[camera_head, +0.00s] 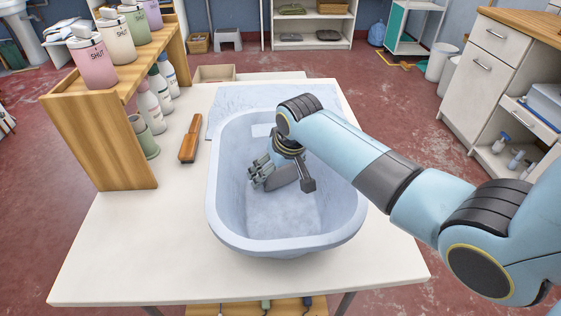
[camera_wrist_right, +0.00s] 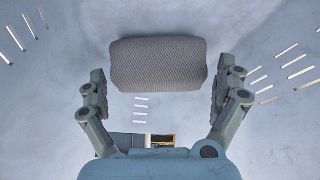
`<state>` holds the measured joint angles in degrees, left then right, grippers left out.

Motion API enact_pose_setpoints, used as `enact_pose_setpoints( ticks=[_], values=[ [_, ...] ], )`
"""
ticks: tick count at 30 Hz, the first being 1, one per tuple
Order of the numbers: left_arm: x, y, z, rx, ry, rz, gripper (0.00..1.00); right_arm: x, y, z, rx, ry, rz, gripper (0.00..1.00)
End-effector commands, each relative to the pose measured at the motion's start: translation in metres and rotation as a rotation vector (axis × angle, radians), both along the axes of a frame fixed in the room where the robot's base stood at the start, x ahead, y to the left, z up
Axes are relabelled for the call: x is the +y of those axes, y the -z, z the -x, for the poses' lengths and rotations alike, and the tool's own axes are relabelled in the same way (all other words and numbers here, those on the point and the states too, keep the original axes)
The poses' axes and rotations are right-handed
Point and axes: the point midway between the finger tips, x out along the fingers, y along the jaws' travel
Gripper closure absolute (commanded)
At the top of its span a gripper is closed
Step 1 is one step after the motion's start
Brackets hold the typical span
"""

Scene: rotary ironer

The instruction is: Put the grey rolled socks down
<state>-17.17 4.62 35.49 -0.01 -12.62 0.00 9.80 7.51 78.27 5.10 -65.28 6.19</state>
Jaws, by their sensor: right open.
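The grey rolled socks (camera_wrist_right: 158,64) show in the right wrist view as a knitted grey roll lying on a pale blue surface. They are between the fingers of my right gripper (camera_wrist_right: 162,88), with a narrow gap at each end. My right gripper is open. In the head view my right gripper (camera_head: 283,180) points down inside the pale blue tub (camera_head: 226,232). A grey patch between its fingers there seems to be the socks, mostly hidden by the gripper. My left gripper is not in view.
The tub stands on a white table (camera_head: 130,262). A wooden shelf (camera_head: 105,140) with several labelled canisters stands at the left, with bottles and a green cup (camera_head: 146,140) beside it. A brown-handled tool (camera_head: 189,138) lies left of the tub. The front table strip is clear.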

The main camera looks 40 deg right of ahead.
Motion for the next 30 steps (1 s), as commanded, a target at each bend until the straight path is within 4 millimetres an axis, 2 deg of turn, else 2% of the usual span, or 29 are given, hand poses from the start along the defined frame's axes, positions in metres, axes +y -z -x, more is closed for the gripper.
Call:
enact_pose_setpoints(
  ticks=[12,15,21,30],
  values=[
    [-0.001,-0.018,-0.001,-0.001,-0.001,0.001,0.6,0.003,-0.08,0.031,-0.004,-0.001,0.001,0.0],
    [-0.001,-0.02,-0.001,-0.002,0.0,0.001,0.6,0.004,-0.095,0.038,-0.003,-0.001,0.001,0.0],
    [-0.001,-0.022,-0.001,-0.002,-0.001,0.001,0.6,0.005,-0.108,0.044,-0.001,0.001,0.0,0.0],
    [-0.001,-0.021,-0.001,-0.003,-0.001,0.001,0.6,0.005,-0.109,0.044,-0.001,0.0,0.0,0.0]
  ],
)
